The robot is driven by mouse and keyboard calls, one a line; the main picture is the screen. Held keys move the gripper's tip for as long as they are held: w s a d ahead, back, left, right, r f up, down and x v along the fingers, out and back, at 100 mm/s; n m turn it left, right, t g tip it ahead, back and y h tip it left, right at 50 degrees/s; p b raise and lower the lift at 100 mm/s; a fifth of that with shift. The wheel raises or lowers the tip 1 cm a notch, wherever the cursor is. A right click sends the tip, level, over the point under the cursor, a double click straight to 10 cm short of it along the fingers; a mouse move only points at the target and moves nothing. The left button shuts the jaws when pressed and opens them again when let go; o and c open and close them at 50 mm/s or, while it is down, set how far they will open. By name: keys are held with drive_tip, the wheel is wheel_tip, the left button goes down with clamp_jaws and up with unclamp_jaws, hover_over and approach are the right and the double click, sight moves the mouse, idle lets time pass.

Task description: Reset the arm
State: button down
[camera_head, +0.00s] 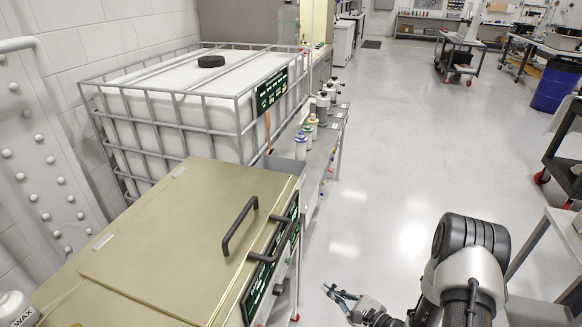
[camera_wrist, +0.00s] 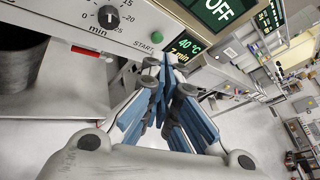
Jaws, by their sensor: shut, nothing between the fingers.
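My gripper (camera_head: 342,292) shows at the bottom of the head view, low over the pale floor and right of the gold-lidded machine. In the wrist view its blue-padded fingers (camera_wrist: 165,92) are shut with nothing held between them. My arm (camera_head: 468,262) is bent, with its dark joint at the lower right of the head view. In the wrist view the fingers appear in front of a control panel (camera_wrist: 135,22) with a dial, a green START button (camera_wrist: 157,37) and a lit display (camera_wrist: 187,46). I cannot tell the gap between fingers and panel.
The gold lid (camera_head: 180,235) with its black handle (camera_head: 238,226) is closed. A caged white tank (camera_head: 180,115) stands behind it. Bottles (camera_head: 322,108) stand on a narrow shelf. Carts (camera_head: 565,150) line the right edge. The middle floor (camera_head: 400,130) is clear.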

drive_tip(key=s+a+r+n+g+y, duration=0.1)
drive_tip(key=s+a+r+n+g, duration=0.2)
drive_tip(key=r, duration=0.4)
drive_tip(key=s+a+r+n+g+y, duration=0.2)
drive_tip(key=a+r+n, duration=0.2)
drive_tip(key=r, duration=0.2)
drive_tip(key=s+a+r+n+g+y, duration=0.1)
drive_tip(key=s+a+r+n+g, duration=0.2)
drive_tip(key=r, duration=0.4)
drive_tip(key=s+r+n+g+h, duration=0.4)
drive_tip(key=s+r+n, duration=0.25)
drive_tip(key=s, duration=0.45)
drive_tip(key=s+d+r+n+t+h, duration=0.5)
drive_tip(key=s+d+h, duration=0.4)
drive_tip(key=d, duration=0.3)
drive_tip(key=shift+s+d+r+h, duration=0.15)
drive_tip(key=shift+r+h, duration=0.25)
drive_tip(key=shift+r, duration=0.15)
